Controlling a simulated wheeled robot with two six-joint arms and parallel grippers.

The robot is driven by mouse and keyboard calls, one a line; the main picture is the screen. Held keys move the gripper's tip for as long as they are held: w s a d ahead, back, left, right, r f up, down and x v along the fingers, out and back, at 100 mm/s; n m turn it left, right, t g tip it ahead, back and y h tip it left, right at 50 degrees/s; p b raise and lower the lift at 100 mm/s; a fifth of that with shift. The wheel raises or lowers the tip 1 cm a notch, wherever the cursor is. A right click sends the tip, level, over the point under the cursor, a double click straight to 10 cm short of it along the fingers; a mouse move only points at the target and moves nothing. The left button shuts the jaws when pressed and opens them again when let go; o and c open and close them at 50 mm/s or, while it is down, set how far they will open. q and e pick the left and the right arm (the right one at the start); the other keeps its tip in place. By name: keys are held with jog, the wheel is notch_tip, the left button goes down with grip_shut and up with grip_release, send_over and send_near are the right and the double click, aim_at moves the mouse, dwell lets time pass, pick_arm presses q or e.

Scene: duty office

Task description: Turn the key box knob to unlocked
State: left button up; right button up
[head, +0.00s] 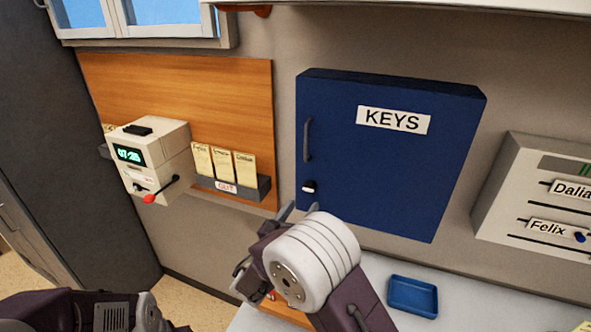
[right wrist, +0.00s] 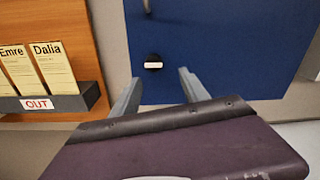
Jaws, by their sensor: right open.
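The blue key box (head: 400,165) hangs on the wall with a KEYS label and a vertical handle (head: 307,140) at its left edge. Its small black knob (head: 308,187) with a white bar is below the handle. In the right wrist view the knob (right wrist: 153,62) shows its white bar lying about level. My right gripper (head: 300,207) is just below the knob in the head view. In the right wrist view its two fingers (right wrist: 158,88) are spread and empty, with the knob ahead between them, apart from both. My left gripper is not seen.
A time clock (head: 150,160) with a red-tipped lever and an OUT card rack (head: 230,185) are on the wooden board to the left. A blue tray (head: 412,296) lies on the counter below the box. A name board (head: 540,200) is at the right.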

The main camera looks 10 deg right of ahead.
aim_at(308, 191)
jog(key=shift+n+y, duration=0.3)
jog(key=p+x, duration=0.1)
jog(key=x, duration=0.1)
jog(key=p+x, duration=0.1)
jog(key=x, duration=0.1)
jog(key=r+p+x, duration=0.1)
jog(key=x, duration=0.1)
jog(key=shift+w+a+p, duration=0.3)
jog(key=shift+w+p, duration=0.1)
jog(key=shift+w, duration=0.1)
jog(key=shift+w+d+f, duration=0.1)
jog(key=shift+w+d, duration=0.05)
jog(key=shift+d, duration=0.1)
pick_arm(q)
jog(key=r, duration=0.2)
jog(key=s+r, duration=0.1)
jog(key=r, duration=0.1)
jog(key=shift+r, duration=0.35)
